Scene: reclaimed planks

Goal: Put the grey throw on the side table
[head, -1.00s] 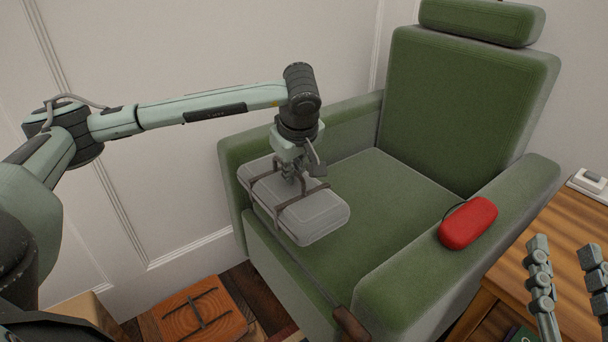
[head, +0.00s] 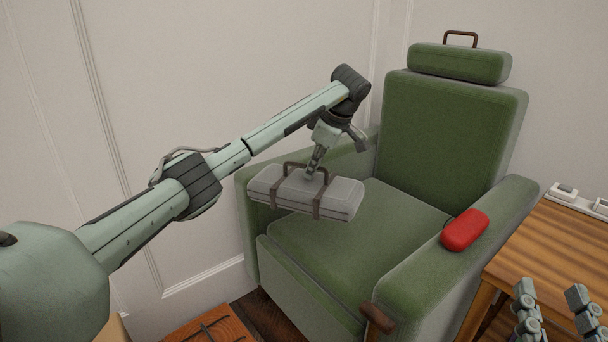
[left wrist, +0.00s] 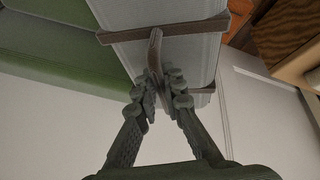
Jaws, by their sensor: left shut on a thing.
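The grey throw (head: 335,200) is a folded bundle with brown straps and a carry handle. It hangs in front of the green armchair's left armrest and seat edge, apart from the floor. My left gripper (head: 312,172) is shut on the throw's handle from above. In the left wrist view the fingers (left wrist: 160,92) close around the brown handle, with the grey throw (left wrist: 178,55) beyond. The wooden side table (head: 562,245) is at the right edge, partly cut off. My right gripper (head: 551,292) is in front of the table at the lower right, fingers apart and empty.
The green armchair (head: 400,215) stands between the throw and the table. A red case (head: 465,230) lies on its right armrest. A small white item (head: 564,190) is at the table's back. A reddish wooden box (head: 215,330) is on the floor below. The visible tabletop middle is clear.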

